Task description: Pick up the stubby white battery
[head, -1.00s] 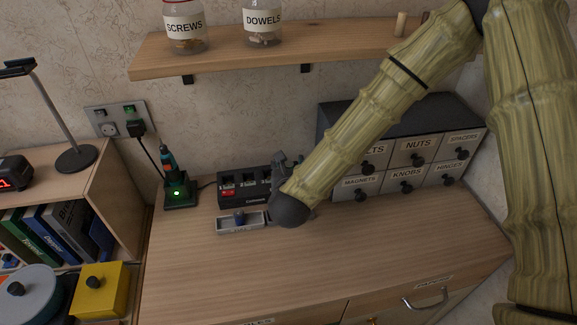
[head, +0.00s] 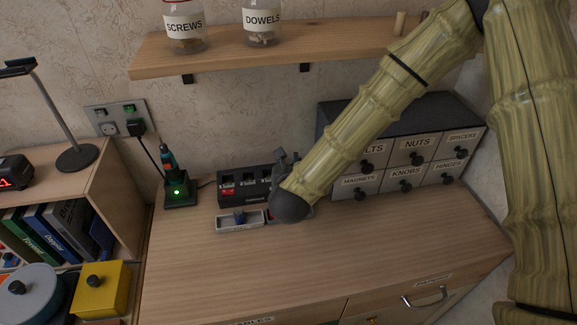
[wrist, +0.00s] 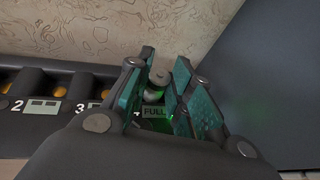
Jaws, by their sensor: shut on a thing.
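The stubby white battery (wrist: 157,82) shows in the wrist view as a short, pale, rounded piece between my fingers, at bay 4 of the dark charger (wrist: 62,122). My gripper (wrist: 158,95) is shut on it, with teal pads on either side. A FULL display shows just in front of it, with green light nearby. I cannot tell whether the battery still touches its bay. In the head view, my gripper (head: 276,170) is at the right end of the charger (head: 238,184), and my wrist hides the battery.
A small tray (head: 228,227) with a blue item stands in front of the charger. A green-lit tool stand (head: 180,194) is to its left, and a labelled drawer cabinet (head: 400,150) to its right. A shelf (head: 220,57) with jars hangs above. The front desktop is clear.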

